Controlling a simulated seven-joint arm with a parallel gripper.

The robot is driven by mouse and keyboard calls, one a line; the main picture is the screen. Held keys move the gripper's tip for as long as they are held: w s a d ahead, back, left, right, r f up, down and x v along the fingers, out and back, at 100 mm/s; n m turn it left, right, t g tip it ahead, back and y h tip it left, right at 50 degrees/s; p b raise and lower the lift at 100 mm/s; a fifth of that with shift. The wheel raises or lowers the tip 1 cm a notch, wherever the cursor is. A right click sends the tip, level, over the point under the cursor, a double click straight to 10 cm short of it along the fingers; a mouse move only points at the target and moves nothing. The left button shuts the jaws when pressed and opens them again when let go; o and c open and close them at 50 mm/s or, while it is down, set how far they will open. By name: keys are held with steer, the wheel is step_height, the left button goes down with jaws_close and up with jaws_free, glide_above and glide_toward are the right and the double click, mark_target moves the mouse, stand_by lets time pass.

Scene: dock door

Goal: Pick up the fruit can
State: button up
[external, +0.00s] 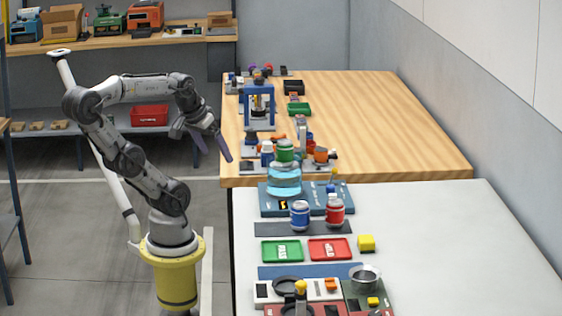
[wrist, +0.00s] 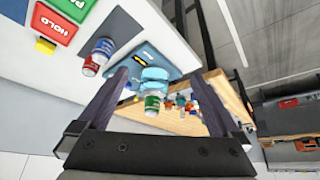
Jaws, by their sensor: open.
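Several cans are in view, and I cannot read which one is the fruit can. A blue can (external: 300,214) and a red can (external: 334,210) stand side by side on a dark strip on the white table. In the wrist view the blue can (wrist: 104,48) and red can (wrist: 91,67) show at upper left. A green container (external: 285,151) stands just behind a clear light-blue vessel (external: 285,181); in the wrist view the green container (wrist: 152,103) appears between the fingers. My gripper (external: 214,152) is open and empty, in the air left of the tables, away from all cans.
The right sides of both tables are clear.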

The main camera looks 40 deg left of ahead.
steer(key=w+r+m+g, duration=0.2)
steer(key=w+r+m, duration=0.8)
steer(key=r+m, duration=0.15)
steer(key=m+g, duration=0.3)
glide_above(284, 141)
steer(key=s, duration=0.1)
step_height(284, 141, down, 3)
steer(key=shift+g, duration=0.3)
steer(key=f, duration=0.6)
steer(key=w+f, duration=0.1)
steer(key=f, duration=0.3)
steer(key=shift+f, duration=3)
jaws_close()
